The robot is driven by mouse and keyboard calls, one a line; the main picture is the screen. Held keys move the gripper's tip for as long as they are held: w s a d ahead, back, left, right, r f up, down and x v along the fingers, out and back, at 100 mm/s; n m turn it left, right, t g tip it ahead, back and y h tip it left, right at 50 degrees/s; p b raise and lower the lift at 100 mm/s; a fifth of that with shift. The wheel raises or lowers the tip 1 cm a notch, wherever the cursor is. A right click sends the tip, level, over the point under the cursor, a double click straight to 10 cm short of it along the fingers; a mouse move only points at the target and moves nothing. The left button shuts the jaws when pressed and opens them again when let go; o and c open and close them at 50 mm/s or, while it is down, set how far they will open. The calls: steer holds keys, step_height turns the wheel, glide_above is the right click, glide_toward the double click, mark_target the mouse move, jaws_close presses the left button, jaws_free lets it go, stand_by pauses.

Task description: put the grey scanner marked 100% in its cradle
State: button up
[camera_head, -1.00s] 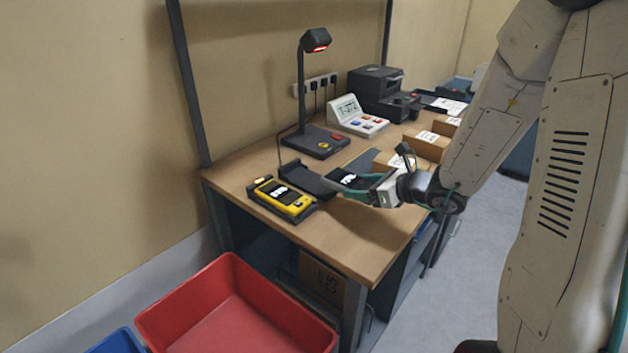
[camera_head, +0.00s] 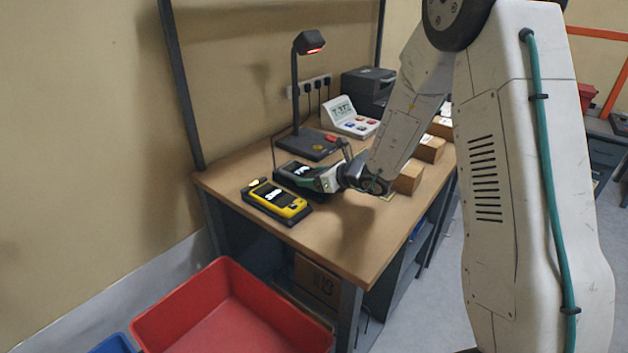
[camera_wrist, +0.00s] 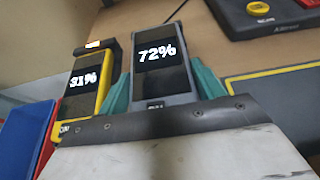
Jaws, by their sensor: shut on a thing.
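My gripper (camera_head: 318,180) is shut on a grey scanner (camera_wrist: 160,58), with a green finger on each side of it. Its dark screen reads 72%; I see no reading of 100%. In the head view the grey scanner (camera_head: 292,169) is over the second black cradle, beside the yellow scanner. That cradle is mostly hidden by scanner and gripper, and I cannot tell whether the scanner touches it. A yellow scanner (camera_head: 281,200), reading 31% in the wrist view (camera_wrist: 84,80), lies in the front black cradle.
A black lamp-like stand (camera_head: 312,143) with a red light stands behind the cradles. A white display unit (camera_head: 349,118) and small cardboard boxes (camera_head: 428,148) are farther back. A red bin (camera_head: 225,310) is below the front edge. The table's front part is clear.

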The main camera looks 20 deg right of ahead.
steer(key=shift+f, duration=0.55)
steer(key=shift+f, duration=0.15)
steer(key=o, duration=1.1)
steer(key=shift+o, duration=0.2)
